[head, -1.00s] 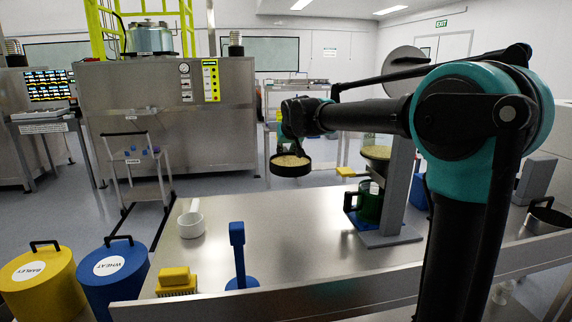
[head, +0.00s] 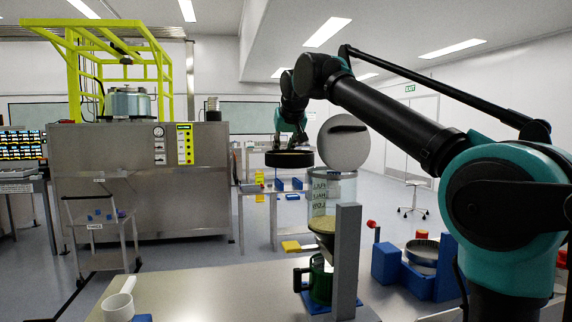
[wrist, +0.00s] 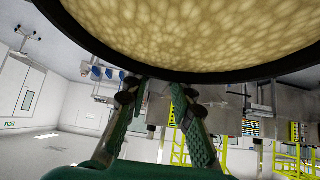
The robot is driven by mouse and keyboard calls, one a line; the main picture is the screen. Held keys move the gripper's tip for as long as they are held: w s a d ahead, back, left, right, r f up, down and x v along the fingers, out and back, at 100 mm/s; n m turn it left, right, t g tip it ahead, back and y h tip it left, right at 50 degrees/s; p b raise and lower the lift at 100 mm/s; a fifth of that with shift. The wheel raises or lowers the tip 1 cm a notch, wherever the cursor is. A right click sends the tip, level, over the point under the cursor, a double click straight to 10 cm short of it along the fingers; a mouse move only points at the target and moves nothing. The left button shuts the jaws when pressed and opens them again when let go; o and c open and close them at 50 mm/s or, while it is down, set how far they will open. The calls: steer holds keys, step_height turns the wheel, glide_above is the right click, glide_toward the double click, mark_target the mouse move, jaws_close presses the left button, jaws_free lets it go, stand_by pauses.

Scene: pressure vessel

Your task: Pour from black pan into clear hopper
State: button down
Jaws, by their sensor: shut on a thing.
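The black pan (head: 290,159) is held up in the air, roughly level, left of the open lid and above the rim height of the clear hopper. In the wrist view the pan (wrist: 200,72) is filled with pale tan grains. My gripper (head: 290,143) is shut on the pan; its two green fingers also show in the wrist view (wrist: 158,95). The clear hopper (head: 333,190) is a transparent cylinder with FULL, HALF and LOW marks. Its round grey lid (head: 343,143) stands open. A funnel-like lower part (head: 322,225) holds tan material.
A grey upright stand (head: 346,250) supports the hopper. A blue device with a metal bowl (head: 422,252) stands to the right. A white cup (head: 118,306) is at front left.

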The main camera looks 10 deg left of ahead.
steer(key=shift+d+r, duration=0.15)
steer(key=shift+d, duration=0.1)
steer(key=d+r+m+y, duration=0.1)
steer(key=d+r, duration=0.1)
steer(key=r, duration=0.4)
steer(key=w+d+r+m+g+y, duration=0.1)
steer(key=r+y, duration=0.1)
steer(key=r, duration=0.5)
steer(key=shift+w+d, duration=0.3)
steer(key=shift+d, duration=0.1)
stand_by(0.7)
steer(key=shift+d+r, duration=0.1)
steer(key=shift+r, duration=0.05)
stand_by(0.4)
steer(key=shift+w+d+r+m+y, duration=0.15)
steer(key=shift+d+r+y, duration=0.2)
steer(key=shift+r, duration=0.15)
steer(key=shift+w+d+r+m+y, duration=0.15)
steer(key=shift+d+r+y, duration=0.1)
steer(key=shift+d+r, duration=0.15)
steer(key=shift+w+d+r+m+g+y, duration=0.2)
steer(key=shift+d+r+y, duration=0.1)
steer(key=shift+d, duration=0.15)
steer(key=shift+w+d+r+m+g+y, duration=0.1)
steer(key=shift+w+d+r+y, duration=0.15)
steer(key=shift+d, duration=0.2)
